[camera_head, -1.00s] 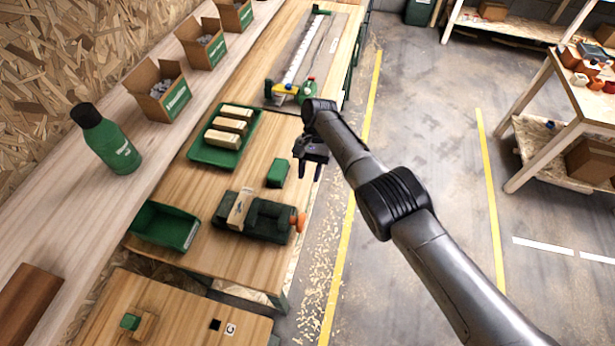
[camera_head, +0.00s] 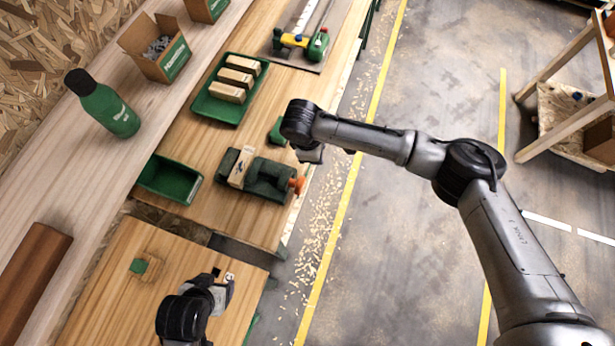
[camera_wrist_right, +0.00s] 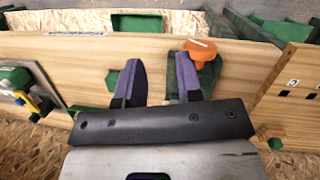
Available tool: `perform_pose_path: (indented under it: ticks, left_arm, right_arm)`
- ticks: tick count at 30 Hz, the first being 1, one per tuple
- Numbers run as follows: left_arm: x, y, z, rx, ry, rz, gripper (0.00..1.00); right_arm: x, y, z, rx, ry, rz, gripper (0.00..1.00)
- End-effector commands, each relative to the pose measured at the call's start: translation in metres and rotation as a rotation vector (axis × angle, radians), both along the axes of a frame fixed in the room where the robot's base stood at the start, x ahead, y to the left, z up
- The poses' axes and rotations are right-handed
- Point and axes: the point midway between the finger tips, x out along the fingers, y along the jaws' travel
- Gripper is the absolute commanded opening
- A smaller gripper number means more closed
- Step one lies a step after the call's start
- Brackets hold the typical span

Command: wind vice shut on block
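The green vice (camera_head: 268,178) sits on the wooden bench with a pale wooden block (camera_head: 240,167) in it. Its orange handle (camera_head: 297,185) faces the bench's front edge. In the right wrist view the orange handle (camera_wrist_right: 200,50) lies just beyond the right-hand finger, with a dark green part of the vice (camera_wrist_right: 207,80) below it. My right gripper (camera_wrist_right: 157,66) is open and empty, its two purple fingers apart. In the head view the right gripper (camera_head: 311,154) is just above and beyond the handle. My left gripper (camera_head: 225,290) is over the near bench; its fingers are unclear.
A green tray of wooden blocks (camera_head: 211,105) and an empty green bin (camera_head: 166,186) stand on the bench. A small green block (camera_head: 277,131) is partly hidden behind my right arm. A green bottle (camera_head: 107,108) stands on the shelf. The floor aisle is clear.

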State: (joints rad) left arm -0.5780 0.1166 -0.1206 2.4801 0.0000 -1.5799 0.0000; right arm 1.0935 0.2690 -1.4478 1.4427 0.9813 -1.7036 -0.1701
Motion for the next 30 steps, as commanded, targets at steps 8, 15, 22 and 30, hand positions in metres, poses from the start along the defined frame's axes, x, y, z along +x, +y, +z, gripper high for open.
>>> perform_pose_path:
  ticks: [8, 15, 22, 30]
  left_arm:
    - [0.0, 0.002, 0.0, 0.007, 0.001, -0.004, 0.72]
    - [-0.001, 0.003, -0.001, 0.01, 0.004, -0.005, 0.72]
    - [-0.001, 0.002, -0.001, 0.007, 0.004, -0.004, 0.72]
    - [-0.001, 0.0, 0.002, -0.001, 0.003, 0.002, 0.72]
  right_arm:
    - [-0.053, 0.053, 0.009, 0.16, 0.159, 0.824, 0.33]
    - [-0.052, 0.06, 0.009, 0.181, 0.189, 1.222, 0.33]
    - [-0.052, 0.06, 0.007, 0.17, 0.203, 1.379, 0.33]
    - [-0.052, 0.06, -0.026, 0.169, 0.208, 1.391, 0.33]
